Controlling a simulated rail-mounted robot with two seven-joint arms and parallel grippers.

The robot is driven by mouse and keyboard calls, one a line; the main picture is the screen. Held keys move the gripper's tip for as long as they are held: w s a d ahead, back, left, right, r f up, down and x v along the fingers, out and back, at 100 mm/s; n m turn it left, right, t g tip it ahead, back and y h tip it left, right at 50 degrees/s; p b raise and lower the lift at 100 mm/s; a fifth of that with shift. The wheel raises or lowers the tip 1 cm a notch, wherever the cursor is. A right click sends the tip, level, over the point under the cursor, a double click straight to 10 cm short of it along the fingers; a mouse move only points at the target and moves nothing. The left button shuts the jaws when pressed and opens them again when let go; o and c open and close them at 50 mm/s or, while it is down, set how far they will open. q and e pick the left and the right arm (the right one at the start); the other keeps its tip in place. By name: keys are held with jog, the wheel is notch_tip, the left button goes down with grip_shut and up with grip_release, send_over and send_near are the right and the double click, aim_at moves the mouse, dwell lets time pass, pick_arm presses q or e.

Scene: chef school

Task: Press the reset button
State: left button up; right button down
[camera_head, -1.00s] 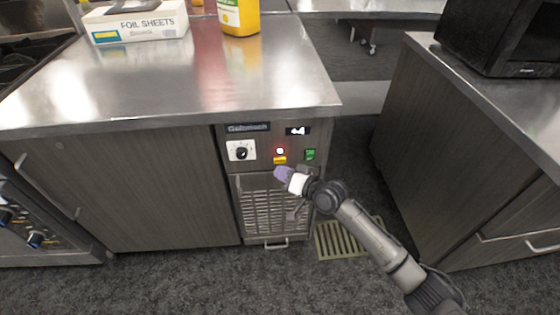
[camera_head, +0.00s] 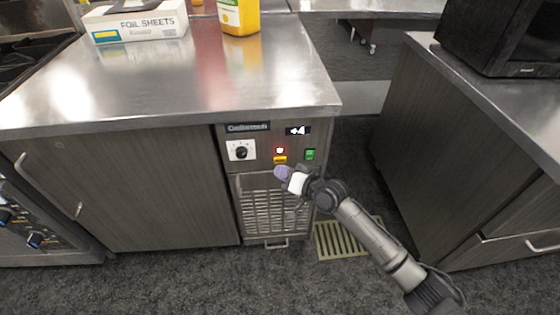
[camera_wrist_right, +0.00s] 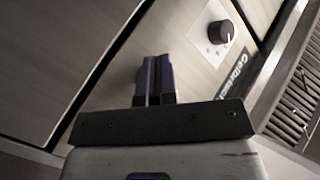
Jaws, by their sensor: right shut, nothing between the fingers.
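The control panel on the cabinet front holds a small round red glowing button (camera_head: 280,150) with a yellow label (camera_head: 280,160) just under it. The label's text is too small to read, so I cannot confirm which control is the reset button. My right gripper (camera_head: 282,172) has purple fingertips and is just below the yellow label in the head view. Whether it touches the panel cannot be told. In the right wrist view its fingers (camera_wrist_right: 154,78) are together and empty, and the red button does not show there. My left gripper is not in view.
A black dial (camera_head: 241,151), a green switch (camera_head: 310,154) and a display (camera_head: 298,130) share the panel. The dial (camera_wrist_right: 221,32) also shows in the wrist view. A vent grille (camera_head: 268,210) lies below. Another cabinet (camera_head: 440,150) stands right, across a gap.

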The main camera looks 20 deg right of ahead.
jog(key=shift+w+d+b, duration=0.2)
jog(key=shift+w+b, duration=0.5)
jog(key=shift+w, duration=0.05)
dwell(0.8)
jog(key=shift+s, duration=0.1)
jog(key=shift+s+a+p, duration=0.2)
jog(key=shift+s+p, duration=0.5)
jog(key=shift+p, duration=0.35)
jog(key=shift+r, duration=0.1)
jog(key=s+p, duration=0.2)
jog(key=s+a+p, duration=0.1)
jog(key=s+p, duration=0.1)
jog(key=p, duration=0.1)
jog(key=shift+s+a, duration=0.15)
jog(key=shift+s, duration=0.25)
